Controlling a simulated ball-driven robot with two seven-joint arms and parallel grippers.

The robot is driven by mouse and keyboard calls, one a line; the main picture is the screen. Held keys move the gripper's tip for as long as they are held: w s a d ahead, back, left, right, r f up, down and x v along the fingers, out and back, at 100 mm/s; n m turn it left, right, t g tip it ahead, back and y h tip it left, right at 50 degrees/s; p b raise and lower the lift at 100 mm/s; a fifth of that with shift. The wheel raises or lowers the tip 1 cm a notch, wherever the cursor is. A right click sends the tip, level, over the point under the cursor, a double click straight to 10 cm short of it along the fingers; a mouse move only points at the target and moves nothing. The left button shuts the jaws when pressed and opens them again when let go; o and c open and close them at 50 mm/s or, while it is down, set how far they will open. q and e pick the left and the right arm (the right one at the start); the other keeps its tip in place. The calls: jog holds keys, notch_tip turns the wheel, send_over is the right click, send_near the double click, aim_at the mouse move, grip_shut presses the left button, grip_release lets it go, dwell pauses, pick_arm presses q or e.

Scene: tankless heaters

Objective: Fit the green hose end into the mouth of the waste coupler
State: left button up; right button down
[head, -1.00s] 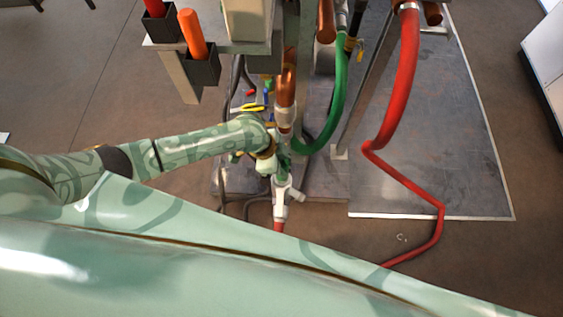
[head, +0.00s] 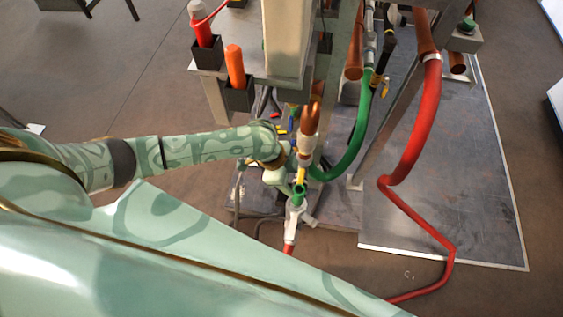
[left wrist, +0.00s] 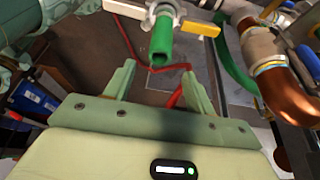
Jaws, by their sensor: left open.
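The green hose (head: 352,150) hangs in a curve and passes behind a copper pipe at its lower left. A short green tube end (head: 299,190) shows at the top of the white waste coupler (head: 295,214); whether it is seated in the mouth I cannot tell. The left wrist view shows a green tube with an open end (left wrist: 163,42) below a pale fitting, just beyond my fingertips. My left gripper (head: 284,183) is beside the green end and coupler. Its two fingers stand apart with nothing between them in the left wrist view (left wrist: 158,78). My right gripper is not in view.
A copper pipe (head: 308,125) stands close to my left gripper. A yellow lever (left wrist: 200,28) is near the green tube. A red hose (head: 418,120) drops to the metal plate at the right. Black holders with an orange handle (head: 235,66) sit on a shelf above.

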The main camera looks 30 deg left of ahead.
pick_arm(q)
jog(key=s+a+f+n+t+y, duration=0.1)
jog(key=s+a+f+n, duration=0.35)
jog(key=f, duration=0.45)
jog(key=s+a+f+n+t+y, duration=0.1)
jog(key=s+a+f+n+y, duration=0.2)
jog(key=s+f, duration=0.45)
jog(key=s+a+f+n+g, duration=0.1)
jog(key=s+f, duration=0.2)
jog(key=s, duration=0.6)
jog(key=s+a+f+n+g, duration=0.1)
jog(key=s+f, duration=0.2)
jog(key=s, duration=0.6)
jog(key=s+a+f+n+g, duration=0.1)
jog(key=s+f, duration=0.2)
jog(key=s, duration=0.6)
jog(key=shift+s+a+n, duration=0.25)
jog(key=shift+s+n, duration=0.05)
jog(key=shift+n, duration=0.05)
